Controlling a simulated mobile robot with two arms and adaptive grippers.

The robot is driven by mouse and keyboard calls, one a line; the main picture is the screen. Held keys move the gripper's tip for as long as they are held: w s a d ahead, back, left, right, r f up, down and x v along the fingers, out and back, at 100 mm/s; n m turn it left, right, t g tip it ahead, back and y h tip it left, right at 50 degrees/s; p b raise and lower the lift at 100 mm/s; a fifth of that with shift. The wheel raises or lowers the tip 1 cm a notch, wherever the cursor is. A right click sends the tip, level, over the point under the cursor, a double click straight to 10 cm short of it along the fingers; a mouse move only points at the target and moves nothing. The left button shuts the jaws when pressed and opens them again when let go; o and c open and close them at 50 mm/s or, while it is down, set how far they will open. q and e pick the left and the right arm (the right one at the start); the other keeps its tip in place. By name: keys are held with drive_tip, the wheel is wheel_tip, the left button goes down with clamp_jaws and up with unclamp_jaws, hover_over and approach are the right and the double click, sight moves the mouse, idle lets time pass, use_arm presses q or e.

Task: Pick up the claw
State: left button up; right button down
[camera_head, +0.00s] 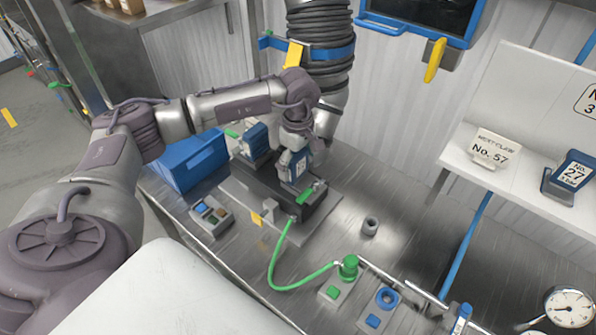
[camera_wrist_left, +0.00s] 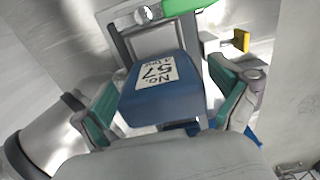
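A blue claw block (camera_wrist_left: 150,95) with a white label reading "No. 57" shows in the left wrist view, between my left gripper's two teal-padded fingers (camera_wrist_left: 168,100). The fingers stand apart on either side of it, with a visible gap on the right; contact on the left is unclear. In the head view the blue labelled claw (camera_head: 293,171) sits on a dark station (camera_head: 262,196) on the metal bench, right below my left gripper (camera_head: 297,152). Its fingertips are partly hidden there. My right gripper is not in view.
Another blue unit (camera_head: 254,141) stands at the station's back. A blue bin (camera_head: 187,165) and a button box (camera_head: 212,216) are to the left. A green hose (camera_head: 278,262) runs in front. The right shelf holds a "Next claw No. 57" sign (camera_head: 490,149) and a No. 27 claw (camera_head: 573,174).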

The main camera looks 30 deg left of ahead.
use_arm(q)
drive_tip(key=c, duration=1.3)
drive_tip(key=shift+c, duration=1.2)
drive_tip(key=shift+r, duration=0.2)
